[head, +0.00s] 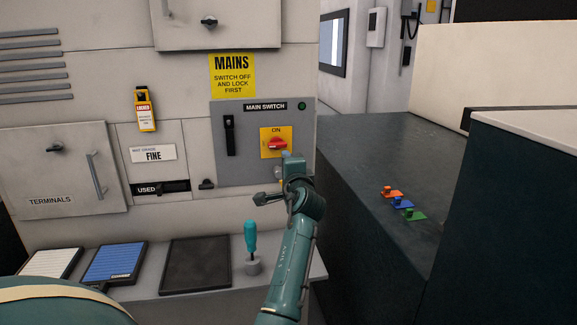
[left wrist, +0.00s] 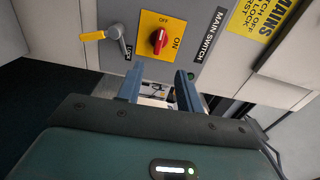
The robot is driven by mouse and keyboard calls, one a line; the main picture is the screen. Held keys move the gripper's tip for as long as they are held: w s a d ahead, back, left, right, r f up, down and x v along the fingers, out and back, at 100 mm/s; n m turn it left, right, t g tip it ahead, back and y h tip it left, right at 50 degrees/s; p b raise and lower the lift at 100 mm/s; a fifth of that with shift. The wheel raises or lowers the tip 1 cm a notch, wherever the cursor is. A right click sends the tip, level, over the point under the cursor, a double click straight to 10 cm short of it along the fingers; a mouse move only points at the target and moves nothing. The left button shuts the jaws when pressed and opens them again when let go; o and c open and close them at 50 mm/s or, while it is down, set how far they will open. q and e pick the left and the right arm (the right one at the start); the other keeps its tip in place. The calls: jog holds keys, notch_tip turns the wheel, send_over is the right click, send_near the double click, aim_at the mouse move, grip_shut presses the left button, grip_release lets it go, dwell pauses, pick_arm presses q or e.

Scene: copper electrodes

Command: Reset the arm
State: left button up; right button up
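The main switch, a red rotary handle (head: 277,144) on a yellow plate, sits on the grey panel (head: 250,175). Its handle lies crosswise in the head view, with ON above it. It also shows in the left wrist view (left wrist: 158,41) with OFF and ON marked. My left gripper (head: 290,157) is at the panel's lower right, just below the switch. In the left wrist view its two fingers (left wrist: 158,84) are apart with nothing held between them. A grey lever with a yellow end (left wrist: 105,38) stands beside the LOCK mark. My right gripper is not in view.
A ledge (head: 222,299) below carries a blue tray (head: 114,262), a dark mat (head: 197,266) and a teal-handled tool (head: 251,238) in a holder. A yellow lockout tag (head: 146,112) hangs left. A dark counter (head: 385,160) on the right holds orange, blue and green pieces.

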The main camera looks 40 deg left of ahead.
pick_arm(q)
jog(key=shift+s, duration=0.1)
dwell(0.6)
jog(key=s+d+f+t+h, duration=0.1)
jog(key=s+d+f+h, duration=0.3)
jog(key=f, duration=0.4)
jog(key=s+d+f+h, duration=0.3)
jog(key=s+d+f, duration=0.1)
jog(key=d+f, duration=0.35)
jog(key=s+d+f+t+h, duration=0.1)
jog(key=s+d+f+h, duration=0.25)
jog(key=f, duration=0.55)
jog(key=s+d+f+n+g+h, duration=0.1)
jog(key=s+d+f+n+h, duration=0.1)
jog(key=s+d, duration=0.5)
jog(key=s+d+f+n+g+h, duration=0.2)
jog(key=s+d+f, duration=0.5)
jog(key=s, duration=0.7)
jog(key=shift+d+f+n+h, duration=0.15)
jog(key=shift+d+n+h, duration=0.6)
jog(key=shift+h, duration=0.3)
